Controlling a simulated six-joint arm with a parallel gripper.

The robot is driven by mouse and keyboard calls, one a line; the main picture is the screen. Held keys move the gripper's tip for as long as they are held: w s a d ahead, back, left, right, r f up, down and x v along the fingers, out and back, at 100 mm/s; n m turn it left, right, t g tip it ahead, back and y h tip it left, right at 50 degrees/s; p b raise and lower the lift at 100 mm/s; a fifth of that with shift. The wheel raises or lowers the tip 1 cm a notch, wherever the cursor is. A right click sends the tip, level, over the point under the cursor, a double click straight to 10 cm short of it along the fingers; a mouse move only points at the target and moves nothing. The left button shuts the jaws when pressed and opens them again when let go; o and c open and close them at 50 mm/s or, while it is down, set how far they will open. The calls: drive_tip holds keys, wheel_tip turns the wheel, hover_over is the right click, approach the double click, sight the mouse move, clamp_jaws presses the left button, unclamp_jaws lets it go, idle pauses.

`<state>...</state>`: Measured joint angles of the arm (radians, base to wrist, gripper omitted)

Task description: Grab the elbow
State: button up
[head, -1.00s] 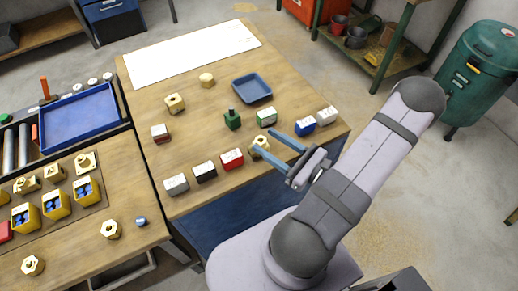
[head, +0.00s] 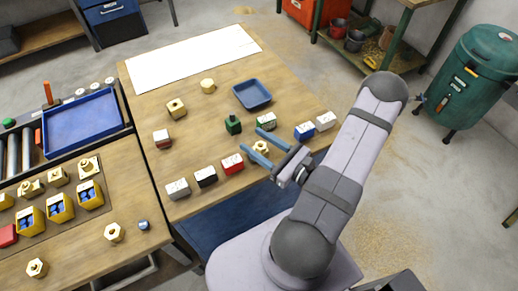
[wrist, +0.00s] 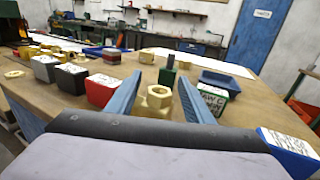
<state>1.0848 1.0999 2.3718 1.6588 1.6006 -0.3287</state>
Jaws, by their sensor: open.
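A small brass fitting (head: 260,147) stands on the wooden table near its right front part. It also shows in the wrist view (wrist: 157,98) as a hex-sided brass piece with an opening on top; its bend, if any, is not clear. My gripper (head: 250,139) is open, with one blue finger on each side of this fitting. In the wrist view the fingers of my gripper (wrist: 161,75) flank it with a gap on both sides. Two other brass fittings, one at left (head: 176,107) and one farther back (head: 208,86), stand apart from my gripper.
A red-and-white block (head: 232,163), a black one (head: 205,176) and a grey one (head: 178,188) stand left of the fingers. A green-and-white block (head: 267,121), a green piece (head: 233,124) and a blue block (head: 305,131) are close. A blue tray (head: 252,95) lies behind.

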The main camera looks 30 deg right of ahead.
drive_tip(key=shift+p+x, duration=0.4)
drive_tip(key=shift+x, duration=0.95)
clamp_jaws()
drive_tip(key=shift+r, duration=0.25)
wheel_tip(320, 180, up, 10)
drive_tip(key=shift+f+b, duration=0.2)
drive_tip(key=shift+b, duration=0.15)
